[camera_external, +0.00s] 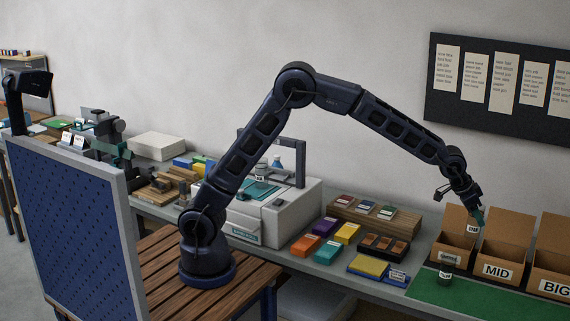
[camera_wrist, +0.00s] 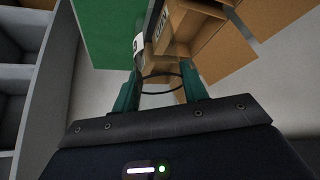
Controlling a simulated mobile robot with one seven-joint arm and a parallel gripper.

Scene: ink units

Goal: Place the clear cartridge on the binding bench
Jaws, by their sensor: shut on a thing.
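My gripper (camera_external: 480,213) hangs at the end of my outstretched arm, above the cardboard boxes at the right. In the wrist view, its two teal fingers (camera_wrist: 160,92) stand either side of a see-through thing with a thin dark round rim, which looks like the clear cartridge (camera_wrist: 160,76). A small white tag (camera_external: 473,229) shows just below the fingers in the external view and seems to be on it. I cannot tell which surface is the binding bench; no readable sign names it.
Open boxes marked MID (camera_external: 496,270) and BIG (camera_external: 555,288) stand beside a smaller box (camera_external: 450,258). A dark labelled jar (camera_external: 445,276) stands on the green mat (camera_external: 475,299). Coloured packs (camera_external: 327,252) and a grey machine (camera_external: 245,228) occupy the counter. Tools stand at far left.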

